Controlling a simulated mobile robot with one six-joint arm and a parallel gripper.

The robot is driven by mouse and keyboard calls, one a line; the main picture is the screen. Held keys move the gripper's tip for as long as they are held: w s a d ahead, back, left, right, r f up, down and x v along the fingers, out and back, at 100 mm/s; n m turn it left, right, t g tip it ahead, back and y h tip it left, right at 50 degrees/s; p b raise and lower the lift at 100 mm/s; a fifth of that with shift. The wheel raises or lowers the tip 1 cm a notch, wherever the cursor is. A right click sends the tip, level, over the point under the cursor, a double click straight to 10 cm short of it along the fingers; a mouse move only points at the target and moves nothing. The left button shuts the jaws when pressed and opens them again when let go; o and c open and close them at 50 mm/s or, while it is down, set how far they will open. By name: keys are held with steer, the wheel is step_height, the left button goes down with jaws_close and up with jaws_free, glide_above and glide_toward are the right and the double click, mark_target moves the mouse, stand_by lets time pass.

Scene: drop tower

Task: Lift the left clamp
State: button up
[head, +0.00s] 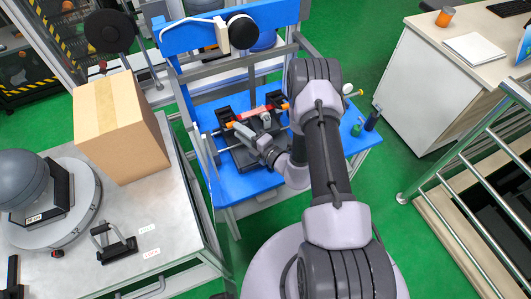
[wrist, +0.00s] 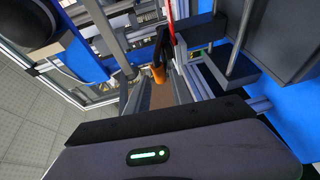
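The left clamp is a black toggle clamp with an orange-tipped handle (head: 230,124), on the left of the blue drop tower table.
The blue tower frame (head: 190,40) and its grey posts stand close around the clamps. A cardboard box (head: 120,130) sits on a metal table (head: 185,210) at left. A green and a dark bottle (head: 372,119) stand on the table's right end.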

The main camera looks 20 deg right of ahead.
steer(key=p+v, duration=0.1)
steer(key=v, duration=1)
steer(key=shift+s+p, duration=0.2)
steer(key=shift+p, duration=0.2)
steer(key=shift+r, duration=0.1)
